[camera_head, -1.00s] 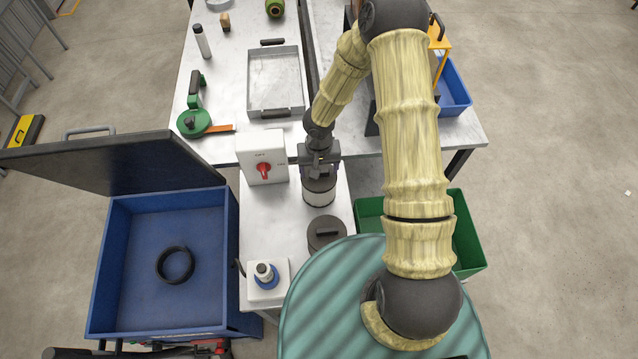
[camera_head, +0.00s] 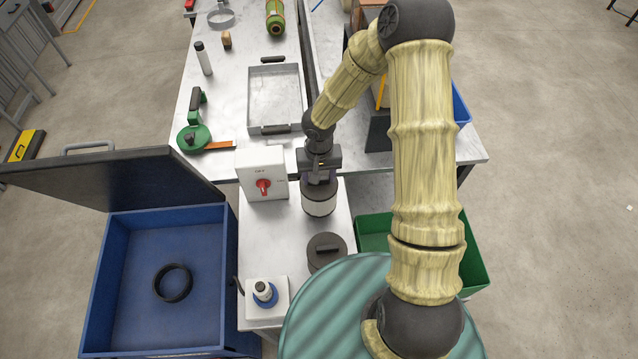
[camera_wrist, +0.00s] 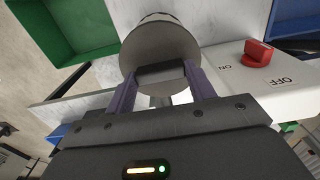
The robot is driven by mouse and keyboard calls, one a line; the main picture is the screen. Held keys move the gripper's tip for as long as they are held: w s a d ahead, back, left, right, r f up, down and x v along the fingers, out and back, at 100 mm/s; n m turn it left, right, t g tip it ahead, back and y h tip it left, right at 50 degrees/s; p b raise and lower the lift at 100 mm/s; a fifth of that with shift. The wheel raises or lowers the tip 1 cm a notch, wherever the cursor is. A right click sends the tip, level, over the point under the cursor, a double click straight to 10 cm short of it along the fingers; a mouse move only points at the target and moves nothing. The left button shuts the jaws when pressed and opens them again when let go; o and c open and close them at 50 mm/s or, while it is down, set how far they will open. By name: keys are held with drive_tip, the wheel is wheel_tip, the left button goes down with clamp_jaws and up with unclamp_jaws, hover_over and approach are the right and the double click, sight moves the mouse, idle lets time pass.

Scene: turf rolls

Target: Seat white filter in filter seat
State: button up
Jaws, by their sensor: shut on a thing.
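The white filter (camera_head: 319,205) is a short white cylinder with a dark grey top. My gripper (camera_head: 319,178) is shut on it from above. In the wrist view, the fingers (camera_wrist: 162,74) close on the dark handle across the filter's grey end (camera_wrist: 160,50). The filter hangs upright over the narrow white bench, beside the switch box; I cannot tell its exact clearance.
A blue open-lidded bin (camera_head: 101,275) is left, a green crate (camera_head: 478,270) right.

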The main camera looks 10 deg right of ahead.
drive_tip(key=shift+r+b, duration=0.35)
drive_tip(key=shift+r, duration=2.25)
